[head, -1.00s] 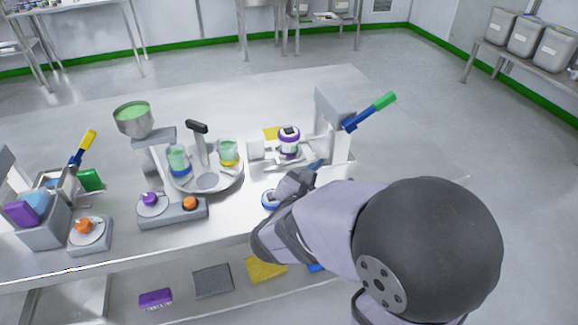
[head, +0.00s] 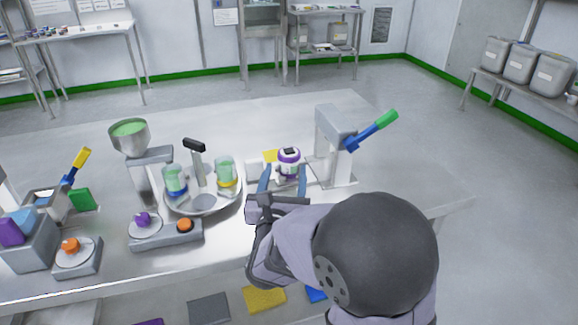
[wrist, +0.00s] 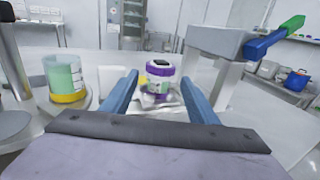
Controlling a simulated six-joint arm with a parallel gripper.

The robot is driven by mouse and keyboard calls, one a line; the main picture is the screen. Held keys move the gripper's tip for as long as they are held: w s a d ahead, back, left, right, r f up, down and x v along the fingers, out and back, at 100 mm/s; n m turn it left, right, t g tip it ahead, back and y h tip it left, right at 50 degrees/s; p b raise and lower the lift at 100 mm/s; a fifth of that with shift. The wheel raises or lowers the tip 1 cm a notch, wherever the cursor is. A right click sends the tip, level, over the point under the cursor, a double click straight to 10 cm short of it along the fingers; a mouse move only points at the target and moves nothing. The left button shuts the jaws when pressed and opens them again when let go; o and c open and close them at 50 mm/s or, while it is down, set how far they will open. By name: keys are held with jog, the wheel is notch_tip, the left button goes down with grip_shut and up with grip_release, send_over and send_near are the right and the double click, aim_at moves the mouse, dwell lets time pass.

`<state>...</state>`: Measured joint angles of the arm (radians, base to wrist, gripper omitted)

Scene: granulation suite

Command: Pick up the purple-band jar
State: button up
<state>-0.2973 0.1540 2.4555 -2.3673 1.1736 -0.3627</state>
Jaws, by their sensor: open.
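The purple-band jar (head: 289,163) stands upright at the lever device on the table. It is white with purple bands and a dark patch on its lid. It also shows in the wrist view (wrist: 160,78), centred beyond my fingers. My gripper (head: 284,180) is open, its two blue fingers pointing at the jar from the near side. In the wrist view my gripper (wrist: 158,90) has one finger to the left of the jar and one to the right. The jar appears to be beyond the fingertips or just at them; I cannot tell exactly.
The lever device (head: 338,145) with a green-tipped blue handle (head: 375,130) stands right of the jar. A round turntable (head: 205,203) with a yellow-band beaker (head: 226,170) and a blue-band beaker (head: 175,180) is at left. A white block (wrist: 113,79) sits just left of the jar.

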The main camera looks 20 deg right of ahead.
aim_at(288, 162)
jog(key=shift+x, duration=0.95)
jog(key=shift+x, duration=3)
jog(key=c, duration=0.9)
